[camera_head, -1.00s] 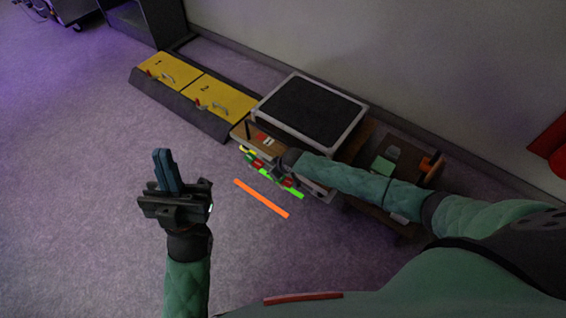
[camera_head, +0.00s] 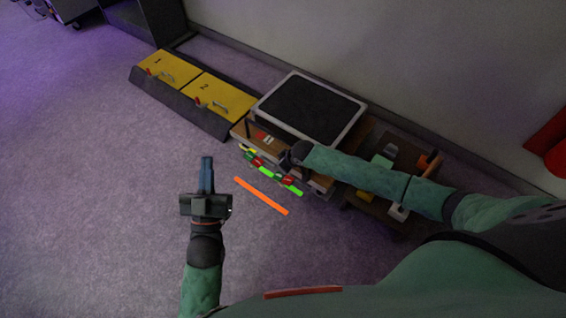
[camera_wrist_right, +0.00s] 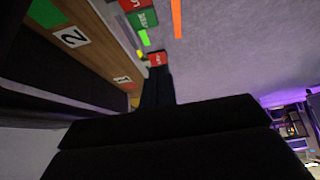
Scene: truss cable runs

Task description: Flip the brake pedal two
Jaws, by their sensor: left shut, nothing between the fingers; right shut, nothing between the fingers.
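Two red-and-green pedals sit along the front edge of a wooden-topped unit in the head view, one at left (camera_head: 254,160) and one at right (camera_head: 286,181). I cannot tell in that view which is number two. In the right wrist view, a red-and-green pedal (camera_wrist_right: 140,12) is at the top, nearest the board's "2" label (camera_wrist_right: 73,37). Another red pedal part (camera_wrist_right: 157,59) shows right by my right fingertips (camera_wrist_right: 156,76); contact is unclear. My right gripper (camera_head: 291,160) is shut and empty over the unit's front. My left gripper (camera_head: 207,162) is shut and empty above bare floor.
A black-topped case (camera_head: 312,105) stands behind the pedals. Yellow panels (camera_head: 216,98) marked 1 and 2 lie at upper left. An orange floor strip (camera_head: 262,196) runs in front of the pedals. A cluttered dark cart (camera_head: 372,196) is at right. The floor at left is clear.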

